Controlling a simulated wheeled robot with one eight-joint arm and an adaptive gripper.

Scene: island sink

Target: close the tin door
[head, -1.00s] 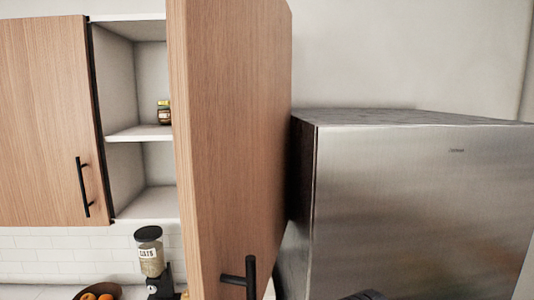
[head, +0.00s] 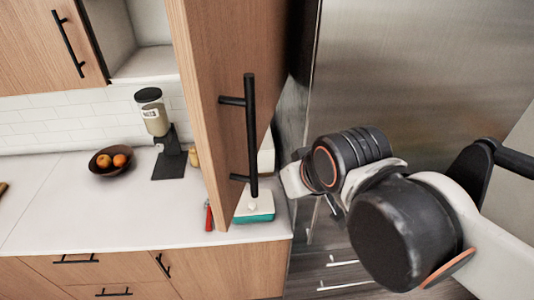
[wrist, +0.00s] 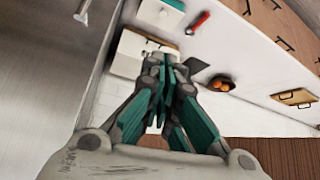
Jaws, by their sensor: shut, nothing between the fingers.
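The open wooden cabinet door (head: 215,75) stands swung out from the upper cabinet in the head view, edge towards me, with a black bar handle (head: 252,135) on its face. The cabinet's white interior (head: 135,35) shows to its left. My arm is at the right, in front of the fridge, reaching towards the handle side of the door. My gripper's fingers are not clear in the head view. In the wrist view my gripper (wrist: 163,62) is shut and empty, above the counter. I cannot tell whether it touches the door.
The steel fridge (head: 410,70) stands right of the door. On the counter (head: 60,195) are a fruit bowl (head: 101,163), a coffee grinder (head: 152,115), a red-handled item (head: 208,216) and a teal-and-white container (head: 255,207). A cutting board (wrist: 295,97) shows in the wrist view.

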